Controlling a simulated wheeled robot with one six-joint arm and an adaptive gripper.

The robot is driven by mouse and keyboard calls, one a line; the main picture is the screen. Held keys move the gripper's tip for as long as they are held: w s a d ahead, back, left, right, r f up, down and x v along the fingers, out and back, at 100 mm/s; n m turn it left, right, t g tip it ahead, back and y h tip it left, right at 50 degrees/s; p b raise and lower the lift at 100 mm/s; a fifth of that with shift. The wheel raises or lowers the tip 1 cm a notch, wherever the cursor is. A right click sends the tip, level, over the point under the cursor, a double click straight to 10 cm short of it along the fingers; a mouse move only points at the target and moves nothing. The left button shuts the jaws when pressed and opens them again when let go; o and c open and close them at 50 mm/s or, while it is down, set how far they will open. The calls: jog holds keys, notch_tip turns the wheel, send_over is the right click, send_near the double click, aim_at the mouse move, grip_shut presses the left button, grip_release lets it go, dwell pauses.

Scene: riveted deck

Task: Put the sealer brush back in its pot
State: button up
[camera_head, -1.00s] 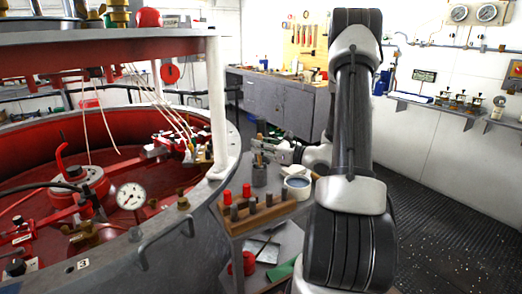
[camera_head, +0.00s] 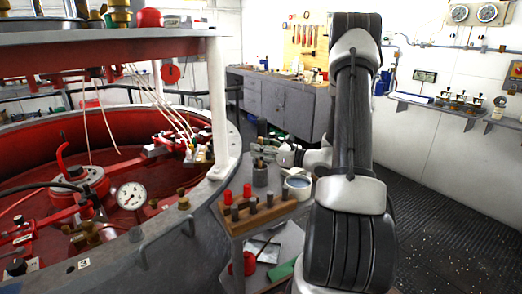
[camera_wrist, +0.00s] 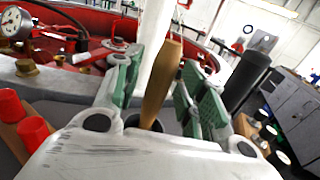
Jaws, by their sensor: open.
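A wooden handle (camera_wrist: 163,80), which looks like the sealer brush's, stands slightly tilted between the spread fingers of my gripper (camera_wrist: 157,85). The gripper is open, with its green-padded fingers on either side of the handle. The handle's lower end goes down toward a dark round opening, partly hidden by my gripper. In the head view, a grey pot (camera_head: 260,177) stands on the small bench, with my gripper (camera_head: 262,150) just above it. A wider pale pot (camera_head: 298,188) with bluish contents stands to its right. The bristles are hidden.
A wooden rack (camera_head: 262,214) with red and dark pegs stands in front of the pots. The red-lined round vessel (camera_head: 60,215) and its white post (camera_head: 217,110) are close on the left. A dark cylinder (camera_wrist: 246,80) stands right of my fingers. Floor at right is clear.

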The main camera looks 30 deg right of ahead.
jog(key=v, duration=1.1)
jog(key=s+a+r+n+g+y, duration=0.1)
jog(key=s+a+r+n+g, duration=0.2)
jog(key=s+a+n+g, duration=0.5)
jog(key=s+a+r+n+g, duration=0.4)
jog(key=s+a+n+g, duration=0.2)
jog(key=a+n, duration=0.4)
jog(key=s+d+r+n+t+h, duration=0.2)
jog(key=s+d+r+n+h, duration=0.3)
jog(key=n, duration=0.7)
notch_tip(320, 180, up, 2)
jog(key=s+h, duration=0.2)
jog(key=h, duration=0.2)
jog(key=shift+t+h, duration=0.3)
jog(key=shift+h, duration=0.1)
jog(key=shift+r, duration=0.1)
